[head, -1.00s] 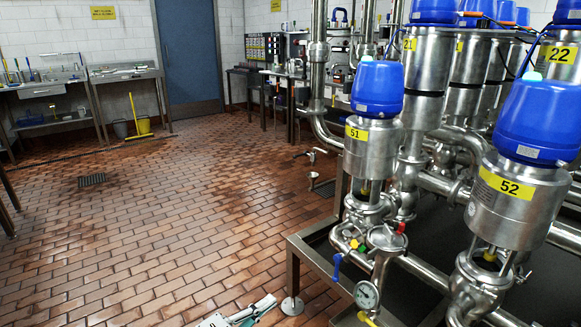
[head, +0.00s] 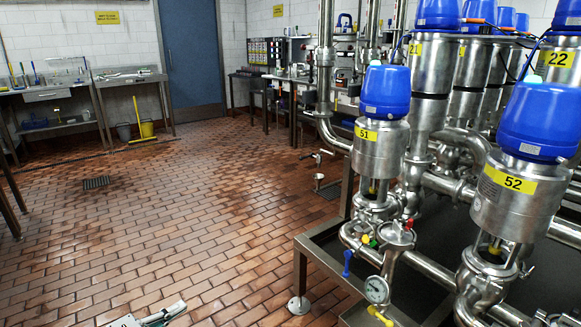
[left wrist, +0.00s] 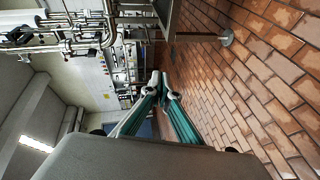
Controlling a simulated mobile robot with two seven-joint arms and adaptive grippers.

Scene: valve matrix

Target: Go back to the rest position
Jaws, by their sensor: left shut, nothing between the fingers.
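My left gripper (head: 168,312) shows at the bottom edge of the head view, low over the tiled floor and left of the valve rack's front leg. Only its end part is in that view. In the left wrist view the teal fingers of the left gripper (left wrist: 159,80) come together at their tips, shut and empty. It touches nothing that I can see. I cannot make out my right gripper in either view.
The valve rack (head: 330,262) with blue-capped valves fills the right side, including valve 51 (head: 380,150) and valve 52 (head: 505,205). A pressure gauge (head: 376,289) hangs at its front. The tiled floor (head: 200,215) is open at left centre. Steel benches (head: 50,95) stand at the back left.

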